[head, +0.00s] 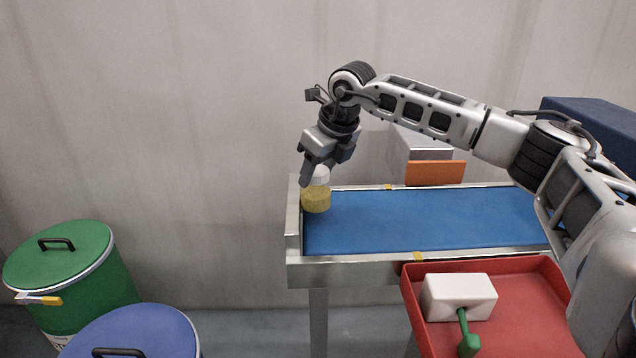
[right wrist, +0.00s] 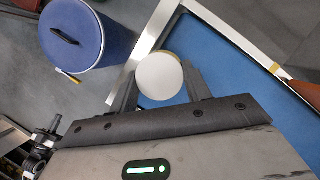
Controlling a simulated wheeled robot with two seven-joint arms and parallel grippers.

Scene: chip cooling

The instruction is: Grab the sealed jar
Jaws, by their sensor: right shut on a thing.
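The sealed jar (head: 316,197) has a yellowish body and a white lid. It stands upright at the left end of the blue conveyor belt (head: 420,220). My right gripper (head: 315,176) reaches down over it from above and is shut on it. In the right wrist view the round white lid (right wrist: 160,76) sits between the two fingers of my right gripper (right wrist: 162,85). The jar's body is mostly hidden there beneath the lid. My left gripper is in neither view.
The conveyor's metal frame (head: 294,225) borders the belt. A red tray (head: 530,310) with a white box (head: 459,297) and a green-handled tool (head: 467,340) stands in front. A green-lidded drum (head: 65,255) and a blue-lidded drum (head: 135,335) stand at left. The belt right of the jar is clear.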

